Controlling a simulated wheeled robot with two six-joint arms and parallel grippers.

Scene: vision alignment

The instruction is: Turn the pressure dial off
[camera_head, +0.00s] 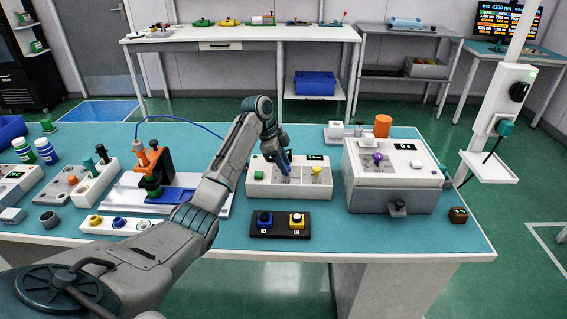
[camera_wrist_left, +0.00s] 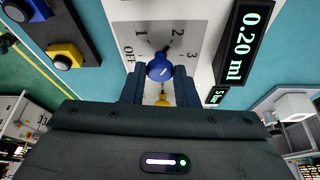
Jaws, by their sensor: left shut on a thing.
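A white box (camera_head: 262,189) on the teal table carries a blue dial, a yellow knob (camera_head: 318,170) and a small display. My left gripper (camera_head: 284,168) reaches down over it from the left and mostly hides the blue dial in the head view. In the left wrist view the blue dial (camera_wrist_left: 159,68) sits between the fingers of my left gripper (camera_wrist_left: 160,86), which is shut on it. Its printed scale (camera_wrist_left: 150,30) reads OFF, 1, 2, 3. The dark pointer mark seems to lie near 2. The display (camera_wrist_left: 243,42) reads 0.20 ml. My right gripper is out of view.
A grey-white machine with a purple knob (camera_head: 378,158) stands to the right. A black panel (camera_head: 280,224) with a blue and a yellow button lies in front. A fixture with an orange-topped part (camera_head: 149,154) stands to the left.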

